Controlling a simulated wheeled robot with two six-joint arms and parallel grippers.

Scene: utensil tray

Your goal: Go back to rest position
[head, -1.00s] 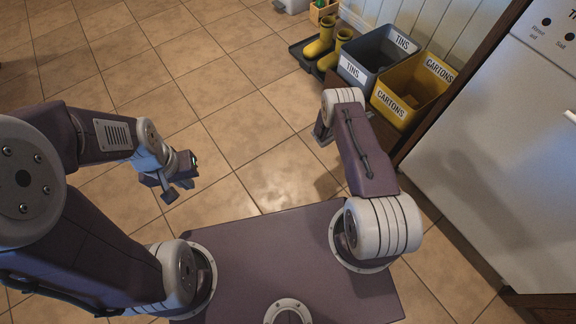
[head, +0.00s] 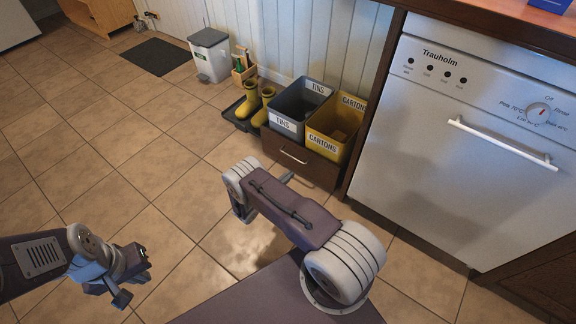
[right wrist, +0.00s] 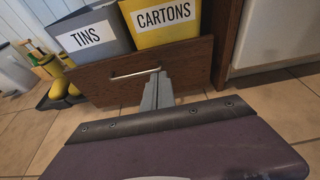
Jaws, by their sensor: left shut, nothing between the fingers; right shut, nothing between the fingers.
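My left gripper (head: 124,294) hangs over the tiled floor at the lower left of the head view, shut and empty. Part of my left arm is cut off by the picture's left edge. My right arm is folded forward at the lower middle. My right gripper (head: 287,177) is mostly hidden behind its own arm there, with only a fingertip showing. In the right wrist view the right gripper (right wrist: 157,92) is shut with nothing in it, in front of a brown drawer (right wrist: 120,75); I cannot tell the gap between them.
A white dishwasher (head: 450,160) stands at the right. A pedal bin (head: 209,55) is farther back. Floor at left is clear.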

